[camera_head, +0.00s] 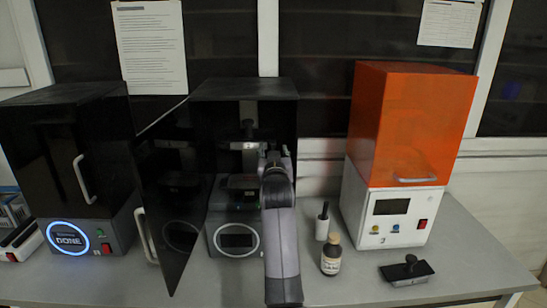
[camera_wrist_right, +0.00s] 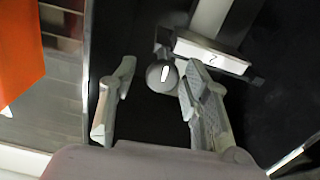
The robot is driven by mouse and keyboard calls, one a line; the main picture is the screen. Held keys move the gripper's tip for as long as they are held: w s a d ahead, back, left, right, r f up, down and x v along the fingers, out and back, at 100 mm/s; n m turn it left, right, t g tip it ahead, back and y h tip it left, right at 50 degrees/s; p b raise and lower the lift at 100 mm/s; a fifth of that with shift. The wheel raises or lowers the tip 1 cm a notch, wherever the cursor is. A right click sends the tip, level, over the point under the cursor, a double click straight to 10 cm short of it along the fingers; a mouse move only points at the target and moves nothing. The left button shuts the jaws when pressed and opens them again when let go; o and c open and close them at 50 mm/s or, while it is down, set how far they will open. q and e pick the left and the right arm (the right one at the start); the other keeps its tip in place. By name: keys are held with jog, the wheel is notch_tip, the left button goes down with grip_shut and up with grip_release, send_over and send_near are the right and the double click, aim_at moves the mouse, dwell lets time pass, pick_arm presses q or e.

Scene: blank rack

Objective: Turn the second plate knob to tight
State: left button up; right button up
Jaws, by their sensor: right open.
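The middle black printer (camera_head: 285,92) stands with its door (camera_head: 172,235) swung open to the left. In the right wrist view a round dark knob (camera_wrist_right: 158,80) with a white line mark sits beside a pale block (camera_wrist_right: 212,55) that seems to be marked 2. My right gripper (camera_head: 273,158) reaches into the open front of this printer. In the wrist view its fingers (camera_wrist_right: 157,72) are open, one on each side of the knob; I cannot tell whether either finger touches it. The knob is hard to make out in the head view. My left gripper is not in view.
A closed black printer (camera_head: 65,130) showing DONE stands at the left. An orange-hooded printer (camera_head: 415,125) stands at the right. A brown bottle (camera_head: 331,257), a white cylinder (camera_head: 322,226) and a dark plate with a knob (camera_head: 407,271) are on the grey table (camera_head: 345,292).

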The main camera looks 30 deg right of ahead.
notch_tip(320, 180, up, 9)
jog(key=shift+f, duration=0.1)
dwell(0.7)
